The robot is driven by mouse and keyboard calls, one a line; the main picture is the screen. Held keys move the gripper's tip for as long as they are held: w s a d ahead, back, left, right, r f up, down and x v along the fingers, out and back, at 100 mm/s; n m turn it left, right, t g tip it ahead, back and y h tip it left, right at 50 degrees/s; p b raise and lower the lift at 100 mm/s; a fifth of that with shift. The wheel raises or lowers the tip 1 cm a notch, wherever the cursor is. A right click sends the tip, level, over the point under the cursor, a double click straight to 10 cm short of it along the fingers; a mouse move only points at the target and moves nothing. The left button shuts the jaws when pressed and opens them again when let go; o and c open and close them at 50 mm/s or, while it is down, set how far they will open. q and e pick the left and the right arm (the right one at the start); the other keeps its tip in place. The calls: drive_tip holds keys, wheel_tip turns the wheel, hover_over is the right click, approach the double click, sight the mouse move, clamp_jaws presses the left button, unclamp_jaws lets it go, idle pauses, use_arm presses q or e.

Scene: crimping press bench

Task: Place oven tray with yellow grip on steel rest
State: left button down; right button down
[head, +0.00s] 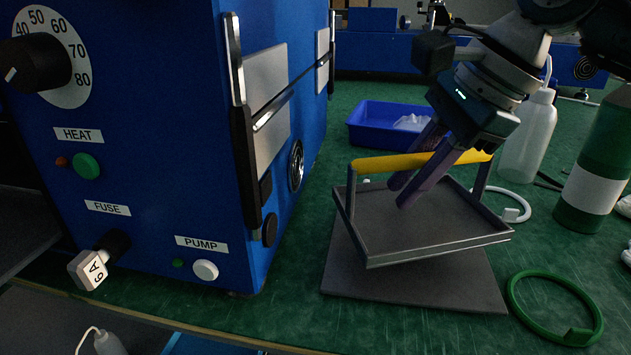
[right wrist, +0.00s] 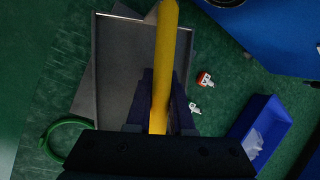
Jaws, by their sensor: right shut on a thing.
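The oven tray (head: 425,225) is a shallow grey tray with a yellow grip (head: 385,163) on two uprights. My right gripper (head: 402,193) is shut on the yellow grip, its fingers reaching down past the bar. The tray hangs slightly tilted over a flat dark grey plate, which looks like the steel rest (head: 415,285). The plate lies on the green bench, partly hidden by the tray. In the right wrist view the yellow grip (right wrist: 165,60) passes between the fingers, with the tray (right wrist: 120,65) behind. My left gripper is not in view.
A blue machine (head: 170,150) with a dial and buttons stands on the left. A blue bin (head: 375,138) is behind the tray. A white bottle (head: 530,140), a green bottle (head: 600,165) and a white ring are at right. A green ring (head: 515,300) lies beside the plate.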

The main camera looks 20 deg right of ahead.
sight(406, 212)
wheel_tip(406, 212, down, 5)
drive_tip(key=shift+r+b, duration=0.1)
drive_tip(key=shift+b, duration=0.3)
drive_tip(key=c, duration=1.2)
unclamp_jaws()
drive_tip(key=shift+c, duration=0.2)
drive_tip(key=o, duration=0.4)
drive_tip(key=shift+o, duration=0.2)
